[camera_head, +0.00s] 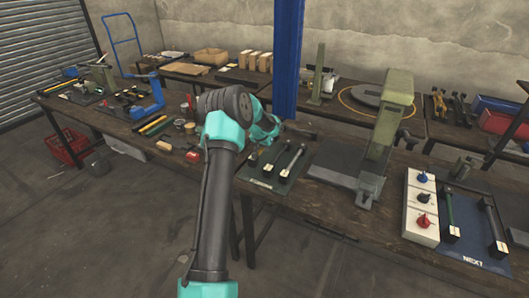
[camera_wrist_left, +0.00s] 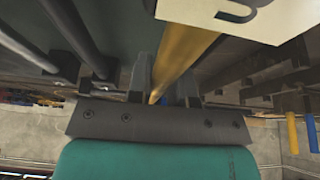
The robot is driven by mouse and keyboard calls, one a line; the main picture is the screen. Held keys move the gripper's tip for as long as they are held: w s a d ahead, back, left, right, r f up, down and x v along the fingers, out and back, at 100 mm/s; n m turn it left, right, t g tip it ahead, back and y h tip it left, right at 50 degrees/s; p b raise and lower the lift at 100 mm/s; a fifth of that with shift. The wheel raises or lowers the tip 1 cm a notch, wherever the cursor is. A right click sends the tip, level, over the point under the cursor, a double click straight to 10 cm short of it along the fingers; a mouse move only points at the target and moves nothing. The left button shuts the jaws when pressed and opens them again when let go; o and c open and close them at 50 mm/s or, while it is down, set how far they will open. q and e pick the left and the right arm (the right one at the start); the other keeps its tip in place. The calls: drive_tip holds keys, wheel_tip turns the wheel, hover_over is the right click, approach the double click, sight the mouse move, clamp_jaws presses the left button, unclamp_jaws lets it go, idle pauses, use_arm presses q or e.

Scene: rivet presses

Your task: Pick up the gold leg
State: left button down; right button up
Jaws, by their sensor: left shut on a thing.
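The gold leg (camera_wrist_left: 185,45) shows in the left wrist view as a long shiny gold bar. It runs from between the fingers of my left gripper (camera_wrist_left: 164,78) toward the top of the picture. The gripper is shut on it. In the head view my left arm reaches over the workbench near a green mat (camera_head: 258,183), and its teal wrist hides the gripper and the gold leg. My right gripper is in neither view.
Dark bars (camera_head: 292,160) lie on the green mat. A green press (camera_head: 385,130) stands to its right. A white box with knobs (camera_head: 421,208) stands near a blue mat (camera_head: 475,250). A blue post (camera_head: 287,60) rises behind my arm.

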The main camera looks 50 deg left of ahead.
use_arm(q)
wheel_tip(320, 180, up, 7)
idle(0.3)
idle(0.5)
